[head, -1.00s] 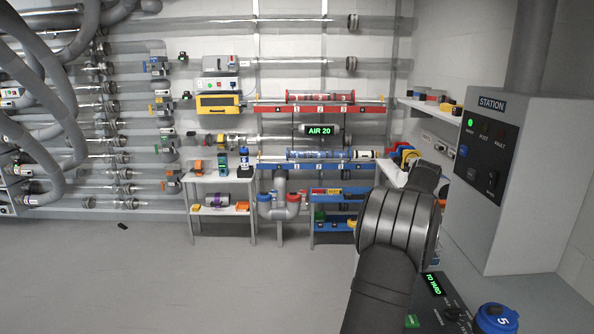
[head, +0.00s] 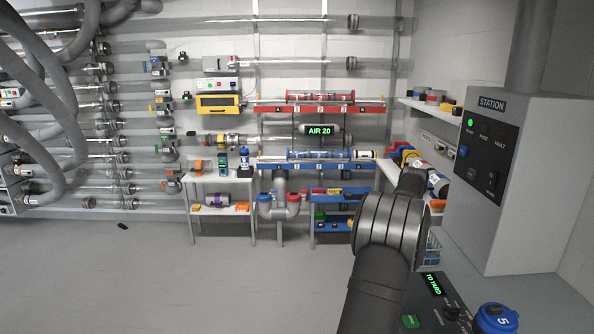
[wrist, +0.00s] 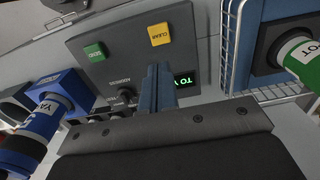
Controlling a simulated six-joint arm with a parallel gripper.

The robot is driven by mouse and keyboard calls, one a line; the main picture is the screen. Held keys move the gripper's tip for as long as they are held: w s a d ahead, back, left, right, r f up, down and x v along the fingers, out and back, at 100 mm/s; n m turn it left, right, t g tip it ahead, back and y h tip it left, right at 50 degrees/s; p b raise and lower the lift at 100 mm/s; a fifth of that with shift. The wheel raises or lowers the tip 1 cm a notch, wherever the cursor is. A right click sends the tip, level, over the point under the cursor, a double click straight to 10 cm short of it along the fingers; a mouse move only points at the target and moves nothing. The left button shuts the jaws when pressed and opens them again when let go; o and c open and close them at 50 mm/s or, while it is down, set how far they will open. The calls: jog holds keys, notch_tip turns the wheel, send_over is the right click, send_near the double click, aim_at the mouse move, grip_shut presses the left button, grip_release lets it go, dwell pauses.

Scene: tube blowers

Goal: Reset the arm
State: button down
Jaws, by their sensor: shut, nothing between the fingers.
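My gripper (wrist: 160,84) shows in the wrist view as two blue-grey fingers pressed together, with nothing between them. It is over a grey control panel (wrist: 112,68) with a green button (wrist: 94,52), a yellow CLEAR button (wrist: 159,35), a dark knob and a lit green display (wrist: 184,79). In the head view my black arm rises at the right, and its gripper is hidden behind the arm's dark joint. The panel's display (head: 432,284) and green button (head: 411,321) show beside the arm there.
In the wrist view, a blue connector (wrist: 58,95) is at the left, a green-and-white piece (wrist: 302,62) at the right, and a wire basket (wrist: 270,95) near it. The grey STATION cabinet (head: 540,185) stands close right of my arm. The floor (head: 150,280) at left is open.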

notch_tip(320, 180, up, 6)
jog(key=f, duration=0.1)
jog(key=s+d+r, duration=0.2)
jog(key=s+d, duration=0.3)
jog(key=s, duration=0.2)
jog(key=shift+s+r+y, duration=0.15)
jog(key=shift+r+y, duration=0.05)
jog(key=shift+y, duration=0.1)
